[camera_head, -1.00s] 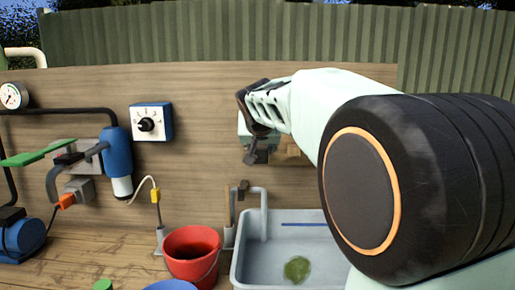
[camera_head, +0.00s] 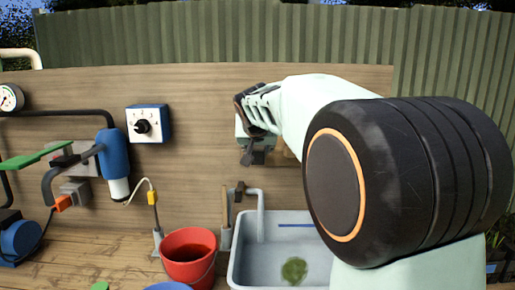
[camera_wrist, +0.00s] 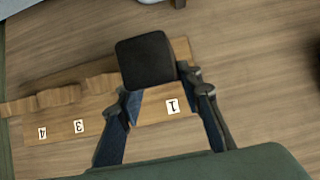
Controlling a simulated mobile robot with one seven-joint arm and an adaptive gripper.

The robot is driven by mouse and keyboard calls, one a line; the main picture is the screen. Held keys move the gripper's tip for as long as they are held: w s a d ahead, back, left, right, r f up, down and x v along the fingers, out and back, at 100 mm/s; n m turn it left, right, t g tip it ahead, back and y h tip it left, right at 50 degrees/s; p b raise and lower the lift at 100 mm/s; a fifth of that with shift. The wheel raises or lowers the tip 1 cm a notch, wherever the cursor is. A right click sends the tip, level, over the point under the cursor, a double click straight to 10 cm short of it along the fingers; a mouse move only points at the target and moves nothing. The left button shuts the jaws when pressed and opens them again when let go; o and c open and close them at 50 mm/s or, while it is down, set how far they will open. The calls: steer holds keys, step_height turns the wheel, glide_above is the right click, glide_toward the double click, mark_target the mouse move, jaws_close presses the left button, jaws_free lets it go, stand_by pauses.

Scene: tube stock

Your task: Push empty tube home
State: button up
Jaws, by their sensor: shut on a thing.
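My gripper (camera_wrist: 157,88) is in front of the wooden back wall and also shows, small, in the head view (camera_head: 254,152). Its dark fingers are closed around a black, square-ended piece (camera_wrist: 146,62) that sticks out past the fingertips. I cannot tell whether this piece is the tube or part of it. Behind it is a wooden rack (camera_wrist: 60,128) with white number labels 4, 3 and 1. Label 1 (camera_wrist: 172,106) shows between the fingers. The fingers and the black piece hide part of the rack, and no label 2 shows.
In the head view, a grey sink (camera_head: 250,268) with a green clump and a tap stands below my gripper. A red bucket (camera_head: 188,262) stands left of it. A dial box (camera_head: 146,124) and a blue-and-white cylinder (camera_head: 113,155) are on the wall at left.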

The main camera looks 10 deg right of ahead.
steer(key=shift+w+d+f+p, duration=0.25)
steer(key=shift+w+p, duration=0.3)
steer(key=shift+w, duration=0.6)
steer(key=shift+w+d+f+p, duration=0.25)
steer(key=shift+w+p, duration=0.35)
steer(key=shift+w, duration=0.6)
steer(key=shift+w+d+f+p, duration=0.25)
steer(key=shift+w+p, duration=0.3)
steer(key=shift+w, duration=0.6)
stand_by(1.2)
steer(key=shift+r, duration=0.2)
stand_by(1.3)
steer(key=shift+b, duration=0.3)
stand_by(0.5)
steer(key=o, duration=0.9)
steer(key=shift+w+d+f, duration=0.1)
steer(key=shift+w+f, duration=0.05)
steer(key=shift+c, duration=0.2)
steer(key=shift+o, duration=0.9)
